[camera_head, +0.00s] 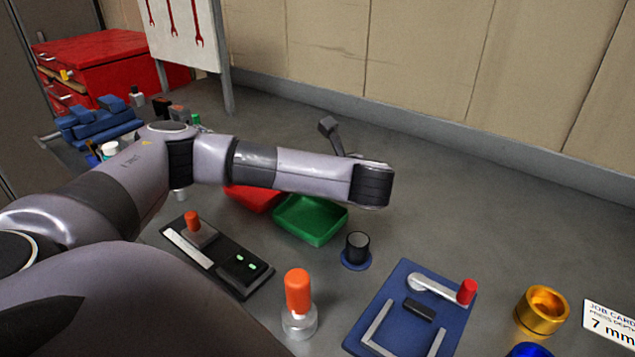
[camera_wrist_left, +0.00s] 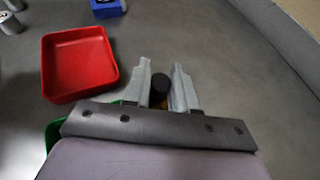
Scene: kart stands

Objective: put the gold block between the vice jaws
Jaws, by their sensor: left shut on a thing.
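My left gripper (camera_wrist_left: 162,88) is shut on a small piece with a dark round knob and a gold-brown part, which I take for the gold block (camera_wrist_left: 158,99). Most of that piece is hidden between the fingers. In the head view my left arm reaches across the bench and hides its fingers and the held piece. The blue vice (camera_head: 97,127) stands at the far left of the bench, with small things in front of it. The gap between its jaws is hard to make out. My right gripper is not in view.
A red tray (camera_head: 251,198) and a green tray (camera_head: 310,220) lie below my left arm. A black cup (camera_head: 357,246), an orange-handled piece (camera_head: 298,300), a blue fixture (camera_head: 404,305) and a gold ring (camera_head: 542,310) stand nearer. The bench's back right is clear.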

